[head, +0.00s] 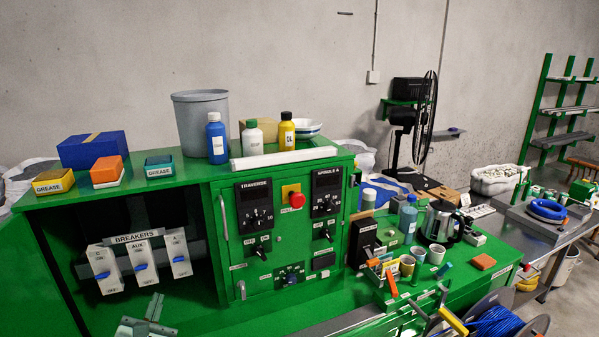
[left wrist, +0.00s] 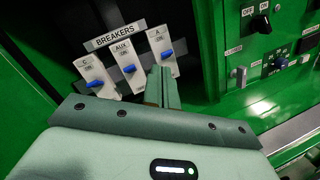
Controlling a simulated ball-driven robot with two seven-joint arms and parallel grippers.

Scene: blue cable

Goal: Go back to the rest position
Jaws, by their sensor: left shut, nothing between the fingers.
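My left gripper (head: 152,308) shows at the bottom left of the head view, in front of the green cabinet and below the breakers. It is shut and empty. In the left wrist view its fingers (left wrist: 162,88) are together, pointing toward the breaker marked A (left wrist: 163,50); I cannot tell the exact gap between them. The breakers C (head: 105,269), AUX (head: 143,262) and A (head: 178,253) are white with blue levers. My right gripper cannot be made out. A coil of blue cable (head: 496,324) is on a reel at the bottom right of the head view.
The green control panel (head: 285,222) with knobs and a red button stands right of the breakers. Bottles, grease boxes and a grey bin (head: 200,122) stand on the cabinet top. Cups and a kettle (head: 441,222) crowd the right bench. A blue ring (head: 547,210) lies farther right.

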